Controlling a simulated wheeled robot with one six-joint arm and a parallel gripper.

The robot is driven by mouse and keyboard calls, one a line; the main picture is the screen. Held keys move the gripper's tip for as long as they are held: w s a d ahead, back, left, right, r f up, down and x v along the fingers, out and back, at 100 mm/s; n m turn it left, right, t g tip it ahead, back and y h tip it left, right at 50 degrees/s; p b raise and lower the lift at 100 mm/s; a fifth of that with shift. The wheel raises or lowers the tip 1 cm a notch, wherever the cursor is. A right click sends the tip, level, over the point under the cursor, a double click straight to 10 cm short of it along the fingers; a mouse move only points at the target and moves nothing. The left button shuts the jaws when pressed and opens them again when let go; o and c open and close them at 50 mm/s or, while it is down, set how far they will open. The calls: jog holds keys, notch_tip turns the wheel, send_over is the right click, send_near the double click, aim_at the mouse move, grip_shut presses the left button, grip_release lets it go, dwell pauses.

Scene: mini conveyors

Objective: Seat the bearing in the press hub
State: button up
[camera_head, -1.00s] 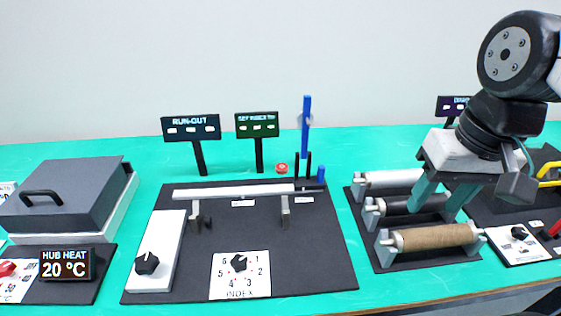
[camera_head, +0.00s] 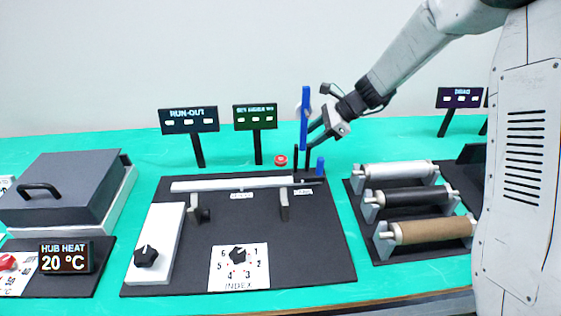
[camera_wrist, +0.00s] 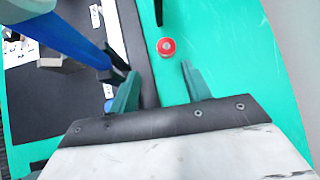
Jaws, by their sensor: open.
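My gripper (camera_head: 316,131) is at the back of the middle dark board, close beside an upright blue lever (camera_head: 305,104). In the wrist view my gripper (camera_wrist: 158,74) has its fingers spread, with nothing between them. A long blue bar (camera_wrist: 72,38), which looks like the lever, runs up to the left finger; I cannot tell whether they touch. I cannot make out a bearing or a press hub for certain. A sign reading HUB HEAT 20 °C (camera_head: 66,258) stands at the left, in front of a grey lidded box (camera_head: 66,188).
A red button (camera_head: 281,160) is behind the board; it also shows in the wrist view (camera_wrist: 166,47). A long pale bar (camera_head: 230,184) lies across two supports. A short blue post (camera_head: 320,167) is nearby. Several rollers (camera_head: 405,202) lie at the right. Signs stand behind.

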jog(key=m, duration=0.2)
send_near(282, 158)
jog(key=x, duration=0.3)
jog(key=shift+f, duration=0.4)
jog(key=x, duration=0.5)
jog(key=shift+a+r, duration=0.15)
jog(key=shift+r, duration=0.05)
jog(key=c, duration=0.9)
jog(key=shift+o, duration=0.2)
jog(key=shift+r, duration=0.1)
